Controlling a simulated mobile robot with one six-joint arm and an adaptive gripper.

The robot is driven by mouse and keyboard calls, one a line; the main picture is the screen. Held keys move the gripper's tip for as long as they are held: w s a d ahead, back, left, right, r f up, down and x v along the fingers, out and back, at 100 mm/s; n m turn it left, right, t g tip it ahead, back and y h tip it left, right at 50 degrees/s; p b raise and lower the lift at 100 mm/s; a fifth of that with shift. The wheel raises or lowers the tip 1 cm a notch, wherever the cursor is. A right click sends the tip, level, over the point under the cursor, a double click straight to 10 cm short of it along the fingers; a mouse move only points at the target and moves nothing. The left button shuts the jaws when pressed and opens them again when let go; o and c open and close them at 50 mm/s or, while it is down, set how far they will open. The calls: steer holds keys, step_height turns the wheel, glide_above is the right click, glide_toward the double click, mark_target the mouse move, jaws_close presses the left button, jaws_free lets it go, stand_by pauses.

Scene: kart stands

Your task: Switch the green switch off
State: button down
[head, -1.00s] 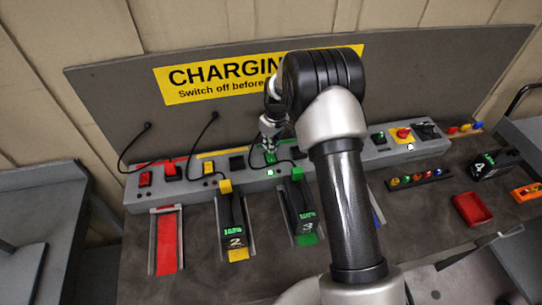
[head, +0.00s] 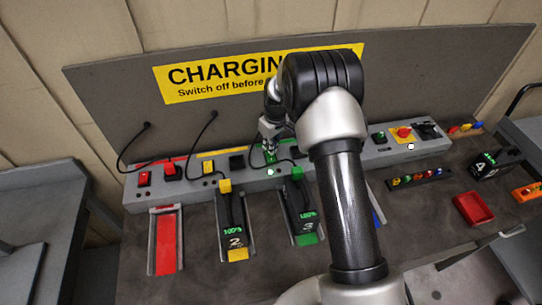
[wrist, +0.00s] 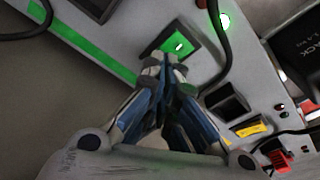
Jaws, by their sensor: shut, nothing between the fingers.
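In the head view the green switch (head: 270,158) shows just below my gripper (head: 268,139). In the wrist view my gripper (wrist: 163,62) is shut and empty, its fingertips overlapping the near edge of the green switch. I cannot tell whether they touch it. A lit green lamp (wrist: 224,20) is beside the switch. Part of the switch is hidden by the fingers.
A black cable passes close to the switch's right in the wrist view. Battery 3 (head: 301,209) and battery 2 (head: 232,220) stand in front of the panel. A red switch (head: 144,178) and a red emergency button (head: 403,133) are farther along. A sign board rises behind.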

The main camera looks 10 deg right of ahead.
steer(key=shift+f+b, duration=0.45)
steer(key=shift+f, duration=0.15)
stand_by(0.3)
steer(key=shift+r+p, duration=1.9)
steer(key=shift+r, duration=1.6)
